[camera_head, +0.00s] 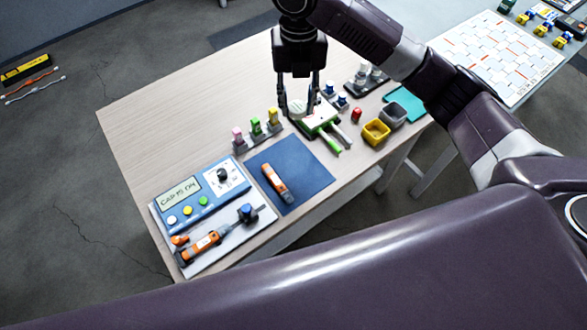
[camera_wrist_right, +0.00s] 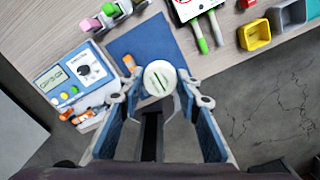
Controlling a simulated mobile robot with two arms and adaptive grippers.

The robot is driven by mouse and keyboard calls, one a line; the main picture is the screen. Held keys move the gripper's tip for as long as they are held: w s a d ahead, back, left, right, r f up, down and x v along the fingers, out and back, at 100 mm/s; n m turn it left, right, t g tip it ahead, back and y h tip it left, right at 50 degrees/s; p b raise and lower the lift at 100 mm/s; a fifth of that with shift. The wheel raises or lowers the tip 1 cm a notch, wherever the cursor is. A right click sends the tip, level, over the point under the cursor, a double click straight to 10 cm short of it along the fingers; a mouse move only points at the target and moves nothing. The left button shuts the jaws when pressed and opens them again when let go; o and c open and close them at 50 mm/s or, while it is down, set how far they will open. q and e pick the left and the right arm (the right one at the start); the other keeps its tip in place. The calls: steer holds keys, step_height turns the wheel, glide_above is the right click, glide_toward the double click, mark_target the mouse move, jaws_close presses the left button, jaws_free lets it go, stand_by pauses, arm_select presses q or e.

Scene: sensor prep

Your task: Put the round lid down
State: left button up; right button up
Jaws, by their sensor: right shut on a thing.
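In the head view my right gripper (camera_head: 299,105) points down above the table, in front of a white-and-green device (camera_head: 318,120); the lid (camera_head: 297,108) shows as a pale shape between the fingers. In the wrist view the lid overlaps the blue mat (camera_wrist_right: 143,42) in the picture; its height above the table is hard to tell. My left gripper is not in view.
An orange tool (camera_head: 274,179) lies on the blue mat (camera_head: 306,176). A blue panel (camera_head: 200,197) reads "CAP IS ON". Colored blocks (camera_head: 256,129) stand behind the mat. Yellow (camera_head: 375,131) and grey (camera_head: 393,115) bins stand right. The table's left back (camera_head: 170,110) is clear.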

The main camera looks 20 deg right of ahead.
glide_above(298, 158)
step_height(298, 158, down, 6)
step_height(298, 158, down, 9)
steer(key=shift+r+p, duration=0.1)
steer(key=shift+p, duration=0.7)
step_height(298, 158, down, 4)
steer(key=shift+f, duration=0.5)
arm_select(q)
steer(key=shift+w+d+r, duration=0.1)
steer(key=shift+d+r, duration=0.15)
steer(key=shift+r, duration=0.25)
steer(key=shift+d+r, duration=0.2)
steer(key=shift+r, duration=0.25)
arm_select(e)
steer(key=shift+f, duration=0.2)
steer(key=o, duration=0.9)
steer(key=shift+c, duration=0.2)
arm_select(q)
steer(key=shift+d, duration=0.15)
